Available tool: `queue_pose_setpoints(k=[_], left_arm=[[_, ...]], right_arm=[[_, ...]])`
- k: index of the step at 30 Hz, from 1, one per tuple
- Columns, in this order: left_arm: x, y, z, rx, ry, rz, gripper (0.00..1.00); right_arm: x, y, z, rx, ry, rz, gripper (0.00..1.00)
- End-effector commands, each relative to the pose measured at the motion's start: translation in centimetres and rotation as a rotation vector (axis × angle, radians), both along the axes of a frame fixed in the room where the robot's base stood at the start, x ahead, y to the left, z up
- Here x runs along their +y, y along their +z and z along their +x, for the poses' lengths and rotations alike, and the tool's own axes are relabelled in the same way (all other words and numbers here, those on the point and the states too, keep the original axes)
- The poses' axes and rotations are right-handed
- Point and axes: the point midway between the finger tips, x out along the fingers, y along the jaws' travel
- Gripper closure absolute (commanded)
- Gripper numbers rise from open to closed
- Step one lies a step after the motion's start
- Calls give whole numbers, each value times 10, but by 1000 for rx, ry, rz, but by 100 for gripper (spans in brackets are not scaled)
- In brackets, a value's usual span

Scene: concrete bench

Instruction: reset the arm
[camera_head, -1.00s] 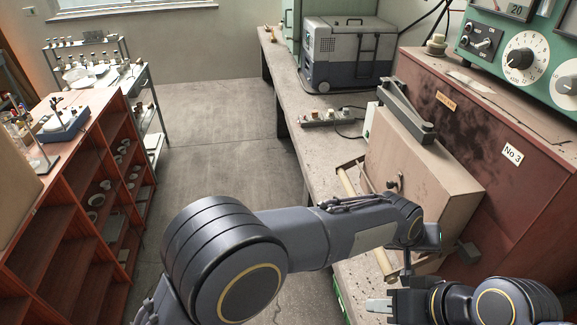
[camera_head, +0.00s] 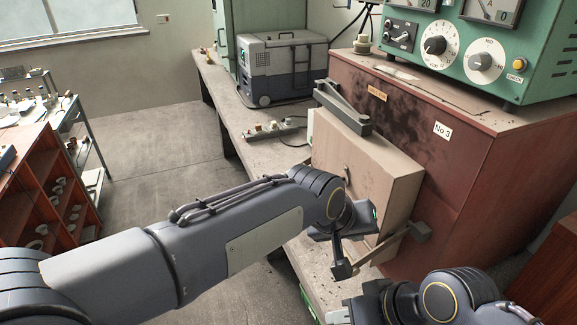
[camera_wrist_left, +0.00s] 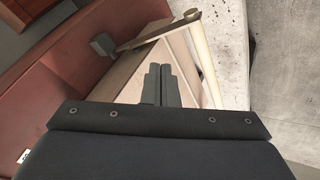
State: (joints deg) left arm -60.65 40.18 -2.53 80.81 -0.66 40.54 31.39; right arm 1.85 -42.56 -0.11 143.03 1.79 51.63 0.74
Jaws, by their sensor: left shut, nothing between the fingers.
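My left arm crosses the head view from the lower left. My left gripper (camera_head: 342,268) points down beside the beige box (camera_head: 365,170), above the bench edge. In the left wrist view its two dark fingers (camera_wrist_left: 162,86) are together with nothing between them, in front of the beige box and a pale bar (camera_wrist_left: 204,58). My right gripper (camera_head: 343,314) is low in the head view, at the end of the arm from the lower right. Its fingertips are partly cut off by the frame, so its opening is unclear.
The concrete bench (camera_head: 222,98) runs back along the right, with a power strip (camera_head: 268,130) and grey cool box (camera_head: 283,70). A red-brown cabinet (camera_head: 455,165) carries a green instrument (camera_head: 535,45). Wooden shelves (camera_head: 40,190) stand left; the floor (camera_head: 160,150) between is clear.

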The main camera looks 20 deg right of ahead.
Motion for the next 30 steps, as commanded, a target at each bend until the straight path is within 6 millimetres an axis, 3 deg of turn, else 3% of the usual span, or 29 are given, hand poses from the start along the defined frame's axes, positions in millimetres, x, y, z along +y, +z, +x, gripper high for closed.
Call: queue_pose_setpoints(k=[5,8,11,12,16,21,24,27,30], left_arm=[[13,5,8,1,15,-5,100],[52,16,25,5,55,-12,100],[117,28,45,11,114,-20,100],[147,32,50,13,142,-23,100],[248,35,51,16,235,-26,100],[369,19,14,13,369,-20,100],[420,1,-22,8,447,-7,100],[452,-20,-59,5,514,11,100],[468,-38,-88,2,565,29,100]], right_arm=[[0,0,0,0,0,0,64],[0,0,0,0,0,0,64],[0,0,0,0,0,0,64],[0,0,0,0,0,0,64],[0,0,0,0,0,0,64],[0,0,0,0,0,0,64],[0,0,0,0,0,0,64],[0,0,0,0,0,0,64],[0,0,0,0,0,0,64]])
